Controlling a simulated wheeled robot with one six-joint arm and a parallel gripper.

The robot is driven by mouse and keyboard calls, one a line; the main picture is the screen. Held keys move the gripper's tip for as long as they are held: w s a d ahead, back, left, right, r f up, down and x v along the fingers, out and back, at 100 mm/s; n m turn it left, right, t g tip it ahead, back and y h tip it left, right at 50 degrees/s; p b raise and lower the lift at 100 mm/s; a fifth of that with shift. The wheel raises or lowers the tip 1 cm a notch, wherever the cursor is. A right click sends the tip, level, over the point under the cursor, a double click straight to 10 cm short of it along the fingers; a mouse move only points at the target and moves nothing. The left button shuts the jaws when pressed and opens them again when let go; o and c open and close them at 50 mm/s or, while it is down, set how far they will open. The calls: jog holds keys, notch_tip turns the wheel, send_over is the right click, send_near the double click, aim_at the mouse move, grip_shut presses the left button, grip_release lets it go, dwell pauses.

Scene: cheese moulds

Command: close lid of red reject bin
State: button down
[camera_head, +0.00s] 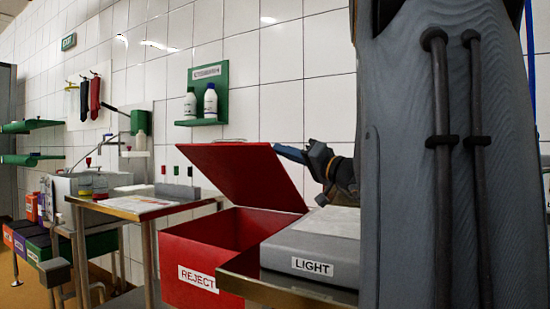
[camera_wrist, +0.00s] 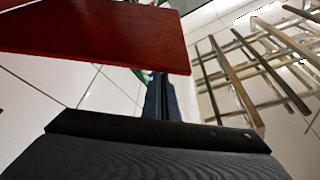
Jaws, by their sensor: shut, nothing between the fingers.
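The red reject bin (camera_head: 190,285) stands open on the floor side of the metal table, with a white REJECT label on its front.
A grey box labelled LIGHT (camera_head: 318,250) sits on the metal table right beside the bin. A second metal table (camera_head: 140,212) stands behind at left. A green shelf (camera_head: 207,95) with two white bottles hangs on the tiled wall. A metal rack (camera_wrist: 240,75) shows in the wrist view.

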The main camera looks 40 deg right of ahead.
jog(key=shift+s+a+f+b, duration=0.2)
jog(key=shift+a+f+b, duration=0.1)
jog(key=shift+f+b, duration=0.15)
jog(key=shift+r+n, duration=0.1)
jog(key=shift+n, duration=0.2)
